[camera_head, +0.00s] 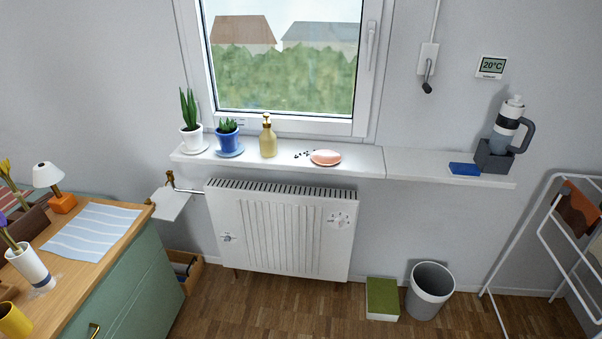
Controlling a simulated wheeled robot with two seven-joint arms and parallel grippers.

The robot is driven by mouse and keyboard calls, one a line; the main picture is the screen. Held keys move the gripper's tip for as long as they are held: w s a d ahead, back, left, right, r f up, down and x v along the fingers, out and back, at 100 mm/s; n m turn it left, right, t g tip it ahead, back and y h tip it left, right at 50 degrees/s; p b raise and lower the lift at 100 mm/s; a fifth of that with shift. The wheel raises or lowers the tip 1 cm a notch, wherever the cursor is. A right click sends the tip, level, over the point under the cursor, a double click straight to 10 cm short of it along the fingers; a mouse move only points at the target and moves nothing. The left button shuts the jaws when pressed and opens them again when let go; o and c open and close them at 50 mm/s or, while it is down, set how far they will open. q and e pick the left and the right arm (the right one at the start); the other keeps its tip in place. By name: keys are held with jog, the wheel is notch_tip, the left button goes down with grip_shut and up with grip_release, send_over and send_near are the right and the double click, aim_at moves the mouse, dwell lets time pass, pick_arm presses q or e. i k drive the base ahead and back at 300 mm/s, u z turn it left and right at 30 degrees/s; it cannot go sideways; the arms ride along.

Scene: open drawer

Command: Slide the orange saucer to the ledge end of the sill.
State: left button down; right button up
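The orange saucer (325,157), a pale orange-pink shallow dish, lies on the white window sill (352,168) below the right part of the window. Small dark bits (304,154) lie on the sill just left of it. The sill continues to the right, past a seam, as a ledge (420,168). Neither of my grippers shows in the head view.
Left on the sill stand a white pot (191,138), a blue pot (228,139) and a yellow bottle (268,140). On the ledge are a blue flat item (464,169) and a grey holder with a bottle (506,130). The ledge's left part is clear.

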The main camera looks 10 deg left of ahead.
aim_at(324, 157)
jog(key=z, duration=1.55)
jog(key=k, duration=0.1)
jog(key=u, duration=2.3)
jog(key=i, duration=1.15)
jog(key=z, duration=1.2)
jog(key=i, duration=0.6)
jog(key=z, duration=0.65)
